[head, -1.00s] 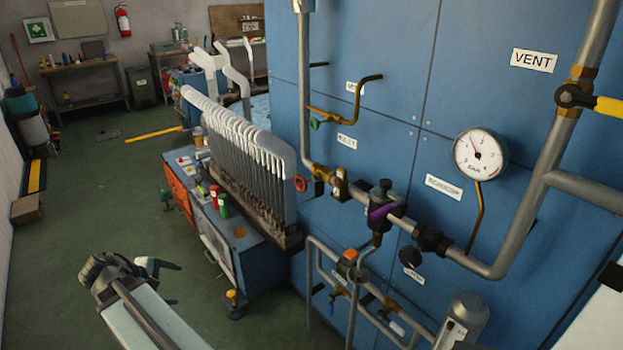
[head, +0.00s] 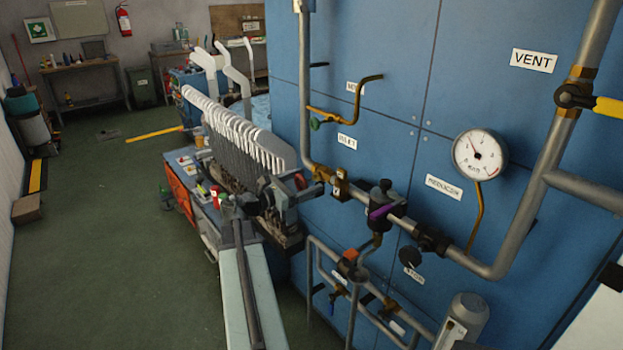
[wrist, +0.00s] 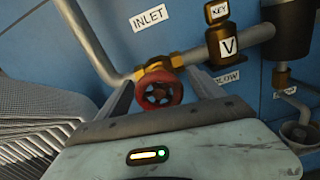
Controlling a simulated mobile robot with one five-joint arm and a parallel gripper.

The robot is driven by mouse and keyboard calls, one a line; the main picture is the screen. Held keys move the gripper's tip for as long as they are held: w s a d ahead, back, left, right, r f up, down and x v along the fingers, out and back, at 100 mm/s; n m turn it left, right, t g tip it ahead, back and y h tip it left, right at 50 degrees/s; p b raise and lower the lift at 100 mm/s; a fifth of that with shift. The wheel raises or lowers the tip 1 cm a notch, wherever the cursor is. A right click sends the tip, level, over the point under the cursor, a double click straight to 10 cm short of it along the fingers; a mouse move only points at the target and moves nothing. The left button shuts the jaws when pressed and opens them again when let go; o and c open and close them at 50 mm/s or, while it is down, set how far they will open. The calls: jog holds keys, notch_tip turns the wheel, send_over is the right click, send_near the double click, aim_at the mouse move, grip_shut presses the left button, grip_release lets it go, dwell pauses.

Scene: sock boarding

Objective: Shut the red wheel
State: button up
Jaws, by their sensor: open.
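The red wheel (wrist: 158,90) is a small round handwheel on a brass valve (wrist: 165,68), seen face-on in the middle of the wrist view. My gripper (wrist: 159,80) is open, with one finger on each side of the wheel and gaps showing between fingers and rim. I cannot tell whether the fingertips reach the wheel's depth. In the head view my gripper (head: 287,188) is at the wheel's place beside the blue panel and largely hides it.
A rack of white-topped boards (head: 235,135) stands on the cart just left of my gripper. A brass fitting tagged V (wrist: 228,45) and grey pipe (wrist: 95,40) are close around the wheel. A purple-handled valve (head: 381,210) is further right.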

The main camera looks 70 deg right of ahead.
jog(key=shift+x, duration=0.95)
jog(key=c, duration=1.4)
jog(key=shift+f+m, duration=0.1)
jog(key=shift+m, duration=0.5)
jog(key=o, duration=1.4)
jog(key=shift+a, duration=0.1)
